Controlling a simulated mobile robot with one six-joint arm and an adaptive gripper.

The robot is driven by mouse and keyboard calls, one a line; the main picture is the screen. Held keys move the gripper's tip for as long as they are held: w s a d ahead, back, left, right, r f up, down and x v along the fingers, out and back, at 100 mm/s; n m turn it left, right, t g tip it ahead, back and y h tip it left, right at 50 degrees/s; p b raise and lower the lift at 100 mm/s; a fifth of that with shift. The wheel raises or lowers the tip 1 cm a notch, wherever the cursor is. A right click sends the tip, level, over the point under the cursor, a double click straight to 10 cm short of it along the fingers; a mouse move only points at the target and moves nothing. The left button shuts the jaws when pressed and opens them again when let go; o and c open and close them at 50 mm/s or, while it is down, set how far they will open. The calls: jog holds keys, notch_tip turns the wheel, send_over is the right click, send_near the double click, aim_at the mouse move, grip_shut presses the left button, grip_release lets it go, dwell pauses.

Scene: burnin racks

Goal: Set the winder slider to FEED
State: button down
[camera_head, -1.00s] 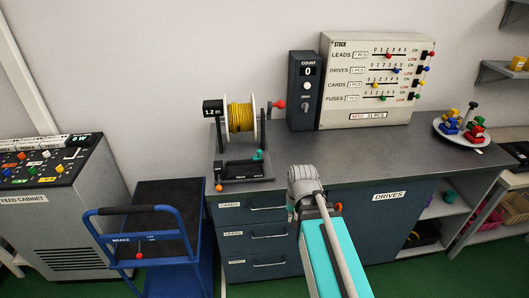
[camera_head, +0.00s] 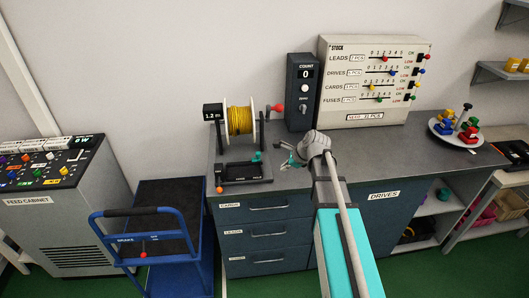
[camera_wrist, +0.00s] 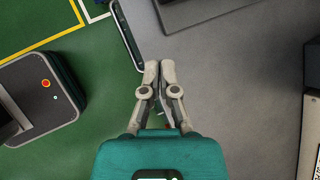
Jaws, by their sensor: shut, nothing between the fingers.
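The winder carries a yellow wire spool (camera_head: 240,120) on a dark base (camera_head: 242,172) on the counter. A small teal knob (camera_head: 257,157), which looks like the slider, sits near the right end of the base. The lettering along the base is too small to read. My gripper (camera_head: 287,158) is just right of the winder base, apart from the knob. In the wrist view, its grey fingers (camera_wrist: 159,66) are together at the tips with nothing held. The knob cannot be made out in the wrist view.
A red crank knob (camera_head: 277,108) sticks out right of the spool. A dark counter box (camera_head: 300,90) and the stock panel (camera_head: 372,80) stand behind. A round tray (camera_head: 436,128) with coloured pieces is at right. A blue cart (camera_head: 160,262) stands left of the drawers.

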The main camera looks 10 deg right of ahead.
jog(key=w+d+r+m+t+y+p, duration=0.1)
jog(key=w+r+m, duration=0.2)
jog(key=w+m, duration=0.2)
jog(key=shift+d+r+m, duration=0.2)
jog(key=shift+d+m, duration=0.15)
jog(key=shift+m, duration=0.15)
jog(key=shift+w+a+f, duration=0.1)
jog(key=shift+w+f, duration=0.05)
jog(key=b+x, duration=0.7)
jog(key=x, duration=0.3)
jog(key=shift+w+b, duration=0.2)
jog(key=shift+b, duration=0.1)
jog(key=shift+w+a, duration=1.3)
jog(key=shift+a, duration=0.1)
